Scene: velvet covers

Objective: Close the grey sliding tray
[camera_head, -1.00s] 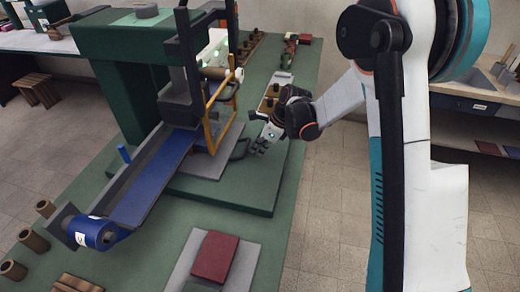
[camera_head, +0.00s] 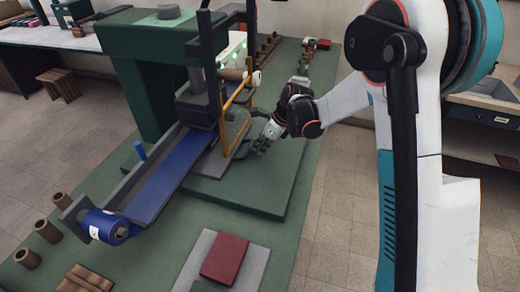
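A flat grey plate (camera_head: 212,162), which looks like the grey tray, lies at the foot of the green machine (camera_head: 150,75), under its yellow guard frame (camera_head: 232,118). Part of it is hidden by the frame and the blue belt, so I cannot tell how far out it is. My gripper (camera_head: 260,150) points down and left over the green base, just right of the plate and frame. I see a gap between it and the plate, but depth is unclear. Its fingers are too small to judge, and nothing held is visible.
A blue belt (camera_head: 170,178) with a blue roll (camera_head: 107,226) slopes to the front left. A dark red block (camera_head: 224,258) lies on a pale sheet in front. Brown cylinders (camera_head: 47,231) stand at the left.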

